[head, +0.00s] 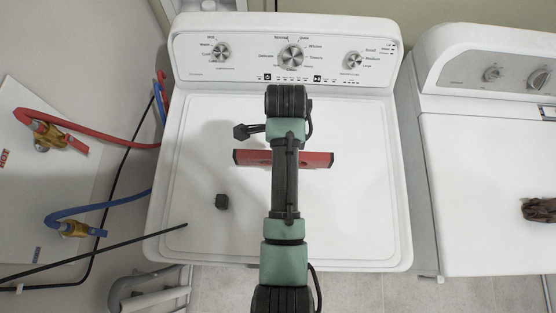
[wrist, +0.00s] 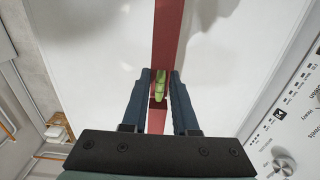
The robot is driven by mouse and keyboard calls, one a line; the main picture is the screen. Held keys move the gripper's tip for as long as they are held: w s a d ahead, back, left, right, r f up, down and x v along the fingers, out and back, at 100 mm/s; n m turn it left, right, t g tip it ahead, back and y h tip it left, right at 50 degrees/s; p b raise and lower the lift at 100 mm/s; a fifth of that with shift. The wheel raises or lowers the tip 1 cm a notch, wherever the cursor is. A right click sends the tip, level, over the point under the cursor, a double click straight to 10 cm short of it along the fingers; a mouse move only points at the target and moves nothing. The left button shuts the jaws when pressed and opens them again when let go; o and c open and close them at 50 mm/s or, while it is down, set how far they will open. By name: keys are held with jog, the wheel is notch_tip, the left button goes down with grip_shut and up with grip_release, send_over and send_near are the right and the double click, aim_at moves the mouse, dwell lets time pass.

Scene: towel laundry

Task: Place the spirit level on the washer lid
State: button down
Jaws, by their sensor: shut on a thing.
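The red spirit level (head: 319,160) lies crosswise over the white washer lid (head: 350,220), its middle hidden behind my arm in the head view. In the wrist view the spirit level (wrist: 168,30) runs lengthwise between my fingers, with a green vial showing. My gripper (wrist: 160,75) is shut on it near this vial, one dark finger on each side. The fingers are hidden by my arm in the head view. I cannot tell whether the level touches the lid or hangs just above it.
The control panel (head: 290,57) rises behind the lid. A second white machine (head: 490,190) stands at right with a brown crumpled cloth (head: 540,210). Red and blue hoses (head: 100,205) run at left. The lid's right part is clear.

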jog(key=shift+f+p, duration=0.3)
jog(key=shift+f, duration=2.7)
jog(key=shift+f, duration=0.15)
jog(key=c, duration=0.7)
grip_release()
